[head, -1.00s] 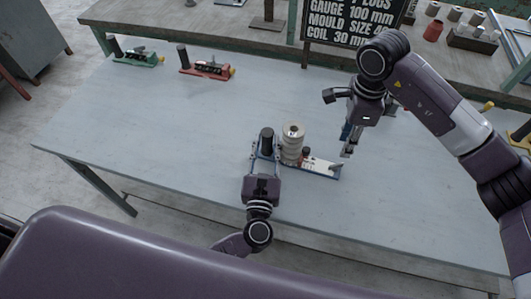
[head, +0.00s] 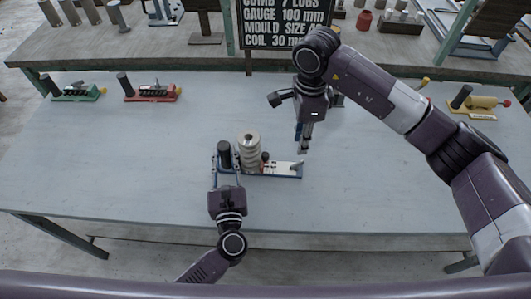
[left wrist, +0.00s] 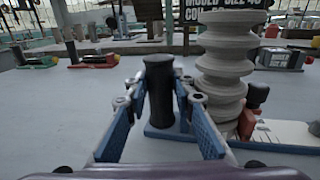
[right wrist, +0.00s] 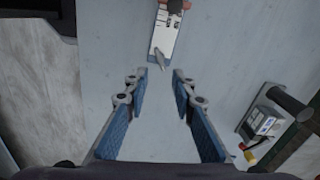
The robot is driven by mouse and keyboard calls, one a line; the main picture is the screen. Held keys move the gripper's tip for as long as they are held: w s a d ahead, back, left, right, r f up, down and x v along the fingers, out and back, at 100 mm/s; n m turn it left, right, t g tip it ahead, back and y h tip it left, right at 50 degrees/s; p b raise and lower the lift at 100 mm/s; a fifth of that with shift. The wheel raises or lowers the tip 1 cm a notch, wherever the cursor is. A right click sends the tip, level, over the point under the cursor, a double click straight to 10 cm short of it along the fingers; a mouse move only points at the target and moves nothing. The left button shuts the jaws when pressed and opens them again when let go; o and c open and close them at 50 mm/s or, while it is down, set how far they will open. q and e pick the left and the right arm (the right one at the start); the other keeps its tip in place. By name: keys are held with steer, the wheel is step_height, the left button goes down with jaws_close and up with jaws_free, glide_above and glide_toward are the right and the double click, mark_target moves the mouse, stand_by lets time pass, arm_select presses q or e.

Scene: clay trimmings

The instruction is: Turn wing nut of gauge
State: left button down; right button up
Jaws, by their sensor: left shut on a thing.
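The gauge has a blue-edged base with a white scale plate (head: 280,169), a black post (head: 224,152) at its left end and a stack of pale grey ribbed clay (head: 249,150) beside the post. A small silver piece, seemingly the wing nut (right wrist: 160,58), sits at the plate's right end; it also shows in the head view (head: 297,165). My left gripper (head: 227,176) is shut on the black post, which stands upright between its fingers in the left wrist view (left wrist: 160,100). My right gripper (right wrist: 155,82) is open and empty, above the silver piece and apart from it.
A green gauge (head: 78,93) and a red gauge (head: 151,93) stand at the table's back left, a yellow one (head: 478,106) at the right. Another tool (right wrist: 262,124) lies right of my right gripper. The table (head: 110,150) is clear around the gauge.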

mark_target(301, 161)
steer(key=f+n, duration=0.1)
steer(key=f, duration=0.2)
steer(key=f+n, duration=0.2)
steer(key=f, duration=0.1)
steer(key=d+f+n, duration=0.1)
steer(key=f+n, duration=0.1)
steer(key=f, duration=0.2)
steer(key=shift+w, duration=0.35)
steer(key=shift+c, duration=0.5)
steer(key=shift+r, duration=0.1)
jaws_close()
